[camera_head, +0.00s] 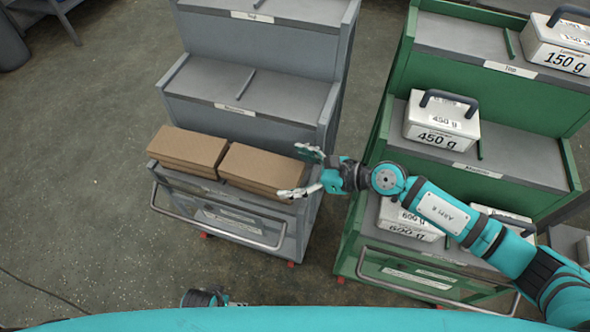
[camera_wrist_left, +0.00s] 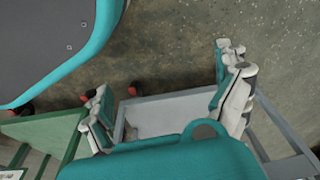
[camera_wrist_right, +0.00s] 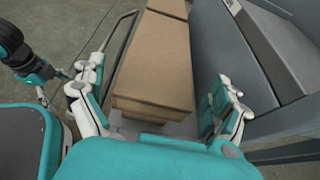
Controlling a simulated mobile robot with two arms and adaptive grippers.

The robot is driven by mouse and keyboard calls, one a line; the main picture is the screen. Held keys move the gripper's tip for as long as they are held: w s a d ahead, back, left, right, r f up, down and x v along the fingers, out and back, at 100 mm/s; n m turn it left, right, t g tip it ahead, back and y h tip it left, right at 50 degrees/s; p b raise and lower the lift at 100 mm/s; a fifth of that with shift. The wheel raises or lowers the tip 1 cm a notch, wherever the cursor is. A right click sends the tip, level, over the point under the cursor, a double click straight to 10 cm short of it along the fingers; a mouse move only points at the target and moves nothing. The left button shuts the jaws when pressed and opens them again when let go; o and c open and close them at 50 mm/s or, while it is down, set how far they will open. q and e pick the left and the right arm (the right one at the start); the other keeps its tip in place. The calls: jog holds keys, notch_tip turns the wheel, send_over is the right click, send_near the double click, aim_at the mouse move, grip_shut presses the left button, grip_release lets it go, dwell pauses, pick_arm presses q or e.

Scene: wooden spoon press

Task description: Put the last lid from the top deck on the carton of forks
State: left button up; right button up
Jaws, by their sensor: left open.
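Two brown cardboard cartons (camera_head: 188,150) and (camera_head: 262,169) stand side by side on the lowest deck of the grey cart (camera_head: 253,92). Each has a seam below its flat top, like a lid. I cannot tell which one holds forks. My right gripper (camera_head: 307,172) is open and empty at the right end of the right carton. In the right wrist view the near carton (camera_wrist_right: 155,70) lies between and beyond the spread fingers (camera_wrist_right: 155,105). My left gripper (camera_wrist_left: 165,85) is open and empty, low in front of the carts; the head view shows only a bit of it.
The grey cart's middle deck is bare, and the visible part of its top deck (camera_head: 290,10) holds no lid. A green cart (camera_head: 400,75) on the right carries several labelled weights (camera_head: 440,122). Concrete floor (camera_head: 80,150) at left is free.

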pick_arm(q)
jog(key=shift+s, duration=0.15)
pick_arm(e)
jog(key=shift+r, duration=0.1)
jog(key=shift+d+r+p, duration=0.15)
jog(key=shift+r+p, duration=0.5)
jog(key=shift+r, duration=0.1)
pick_arm(q)
jog(key=shift+b, duration=0.7)
pick_arm(e)
jog(key=v, duration=1.1)
jog(key=shift+s+d, duration=0.2)
jog(key=shift+d, duration=0.05)
